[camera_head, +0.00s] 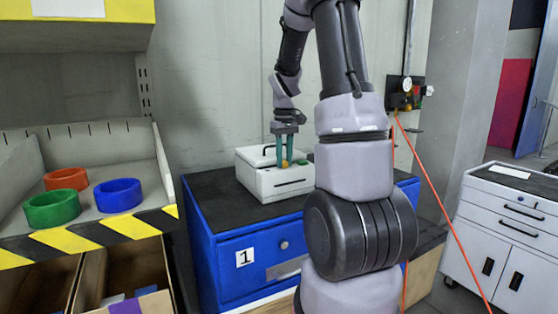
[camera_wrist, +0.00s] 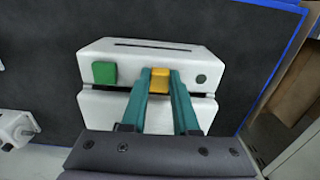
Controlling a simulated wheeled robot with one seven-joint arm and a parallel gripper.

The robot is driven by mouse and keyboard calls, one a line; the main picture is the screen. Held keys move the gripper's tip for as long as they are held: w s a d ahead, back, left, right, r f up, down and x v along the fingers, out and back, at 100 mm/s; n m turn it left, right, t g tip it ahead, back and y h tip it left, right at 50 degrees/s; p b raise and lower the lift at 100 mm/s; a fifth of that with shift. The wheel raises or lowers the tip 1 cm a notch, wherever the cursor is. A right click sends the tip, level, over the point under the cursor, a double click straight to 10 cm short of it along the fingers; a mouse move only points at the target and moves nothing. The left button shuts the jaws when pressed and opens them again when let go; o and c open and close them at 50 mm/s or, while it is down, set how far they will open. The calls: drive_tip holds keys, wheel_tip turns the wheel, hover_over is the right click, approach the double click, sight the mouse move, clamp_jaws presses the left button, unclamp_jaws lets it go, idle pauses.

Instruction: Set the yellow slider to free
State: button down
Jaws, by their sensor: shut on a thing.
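The yellow slider (camera_wrist: 159,80) sits on the top of a white box (camera_wrist: 103,111), near the middle of a dark seam across it. My gripper (camera_wrist: 164,77) is shut on the yellow slider, with one green finger at each side of it. A square green piece (camera_wrist: 104,72) lies to the left of the slider and a small dark round spot to its right in the wrist view. In the head view, my gripper (camera_head: 284,164) points down onto the white box (camera_head: 266,188), and the slider (camera_head: 284,163) shows as a small yellow patch between the fingers.
The box stands on the dark top of a blue cabinet (camera_head: 210,191) marked 1. Red (camera_head: 66,179), green (camera_head: 52,208) and blue (camera_head: 119,195) rings lie in a grey bin at left. A white drawer cabinet (camera_head: 490,215) stands at right. An orange cable (camera_head: 441,210) hangs from a wall unit.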

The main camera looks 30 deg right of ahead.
drive_tip(key=shift+d, duration=0.65)
drive_tip(key=c, duration=0.6)
unclamp_jaws()
drive_tip(key=shift+c, duration=0.2)
wheel_tip(320, 180, up, 11)
drive_tip(key=shift+f, duration=0.1)
drive_tip(key=s+a+r+m+t+y, duration=0.1)
drive_tip(key=s+a+r+m+t, duration=0.1)
drive_tip(key=s+a, duration=0.6)
drive_tip(key=s+a+r+m+t+y, duration=0.1)
drive_tip(key=s+a+r+t, duration=0.3)
drive_tip(key=s+a, duration=0.4)
drive_tip(key=s+m+t, duration=0.1)
drive_tip(key=s, duration=0.3)
drive_tip(key=shift+a+r+m, duration=0.25)
drive_tip(key=shift+a+m, duration=0.05)
drive_tip(key=shift+a, duration=0.1)
